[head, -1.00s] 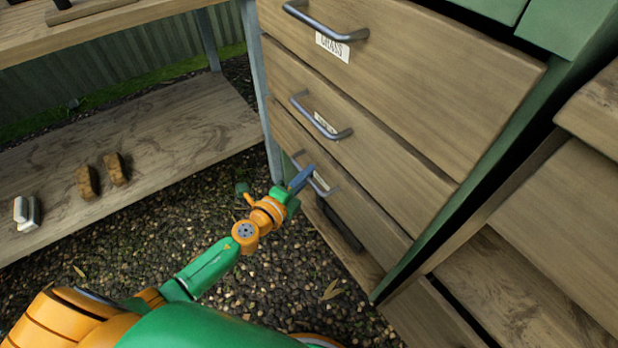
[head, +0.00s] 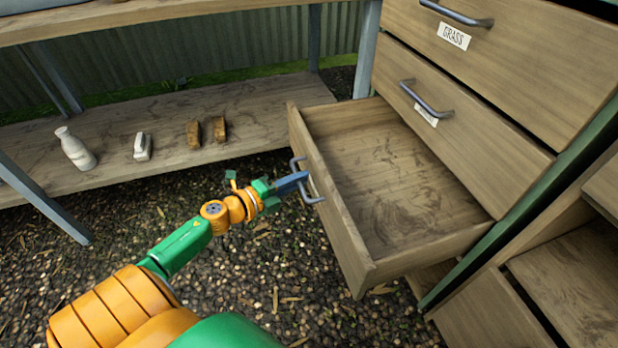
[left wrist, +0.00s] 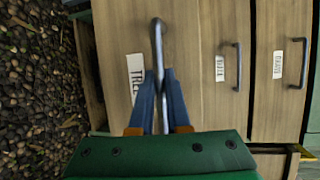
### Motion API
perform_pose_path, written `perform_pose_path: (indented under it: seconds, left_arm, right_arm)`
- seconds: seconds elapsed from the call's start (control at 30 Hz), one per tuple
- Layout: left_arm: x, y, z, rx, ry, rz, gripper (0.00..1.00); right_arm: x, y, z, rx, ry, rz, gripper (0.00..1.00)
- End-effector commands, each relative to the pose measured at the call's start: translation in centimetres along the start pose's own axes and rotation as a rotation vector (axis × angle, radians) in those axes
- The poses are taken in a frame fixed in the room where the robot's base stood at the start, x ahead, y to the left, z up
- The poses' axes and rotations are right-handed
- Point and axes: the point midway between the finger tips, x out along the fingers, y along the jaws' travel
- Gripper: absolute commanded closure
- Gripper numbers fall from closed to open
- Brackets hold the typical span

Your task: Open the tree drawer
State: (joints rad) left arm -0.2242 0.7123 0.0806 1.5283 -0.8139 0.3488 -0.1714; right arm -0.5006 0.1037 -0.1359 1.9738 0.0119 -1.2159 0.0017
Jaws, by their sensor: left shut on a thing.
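The tree drawer (head: 345,225) is the lowest of the three labelled drawers in the head view. It stands pulled well out, and its inside looks empty. Its label reading TREE (left wrist: 135,78) shows in the left wrist view, partly covered by a finger. My left gripper (head: 300,182) is at the drawer's front, shut on the metal bar handle (head: 306,194). In the left wrist view the blue fingers (left wrist: 157,82) sit on both sides of the handle (left wrist: 157,38). My right gripper is not in view.
Above are a shut middle drawer (head: 470,120) and a shut GRASS drawer (head: 540,50). A low shelf (head: 60,175) at left holds a pale bottle (head: 75,148), a white object (head: 142,147) and two brown blocks (head: 206,132). Gravel ground (head: 250,275) lies open before the drawer.

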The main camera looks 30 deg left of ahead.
Motion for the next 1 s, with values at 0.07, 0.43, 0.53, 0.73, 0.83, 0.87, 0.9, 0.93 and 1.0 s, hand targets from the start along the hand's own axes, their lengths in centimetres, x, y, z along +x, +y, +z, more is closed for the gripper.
perform_pose_path:
  seconds: [0.07, 0.43, 0.53, 0.73, 0.83, 0.87, 0.9, 0.93, 1.0]
  left_arm:
    - [-0.31, 0.01, 0.14, 0.000, 0.000, -0.001, 1.00]
    - [-0.64, 0.10, 0.31, 0.000, -0.001, -0.001, 1.00]
    - [-0.64, 0.11, 0.33, 0.000, -0.002, -0.001, 1.00]
    - [-0.63, 0.12, 0.32, 0.000, -0.002, 0.000, 0.55]
    - [-0.63, 0.13, 0.31, 0.000, -0.002, 0.000, 0.55]
    - [-0.63, 0.13, 0.31, 0.000, -0.002, 0.000, 0.55]
    - [-0.63, 0.13, 0.31, 0.000, -0.002, 0.000, 0.55]
    - [-0.64, 0.13, 0.30, 0.000, -0.002, 0.000, 0.55]
    - [-1.08, 0.10, 0.30, -0.001, -0.002, 0.001, 0.55]
  right_arm:
    - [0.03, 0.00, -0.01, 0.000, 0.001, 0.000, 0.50]
    - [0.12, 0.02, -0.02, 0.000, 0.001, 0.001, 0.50]
    - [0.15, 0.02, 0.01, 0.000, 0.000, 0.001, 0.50]
    - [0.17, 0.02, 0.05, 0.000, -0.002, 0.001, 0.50]
    - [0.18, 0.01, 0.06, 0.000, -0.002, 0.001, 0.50]
    - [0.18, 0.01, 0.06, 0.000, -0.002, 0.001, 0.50]
    - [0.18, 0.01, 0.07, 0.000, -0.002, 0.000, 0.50]
    - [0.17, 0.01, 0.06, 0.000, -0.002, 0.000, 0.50]
    - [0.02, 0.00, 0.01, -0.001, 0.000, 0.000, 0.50]
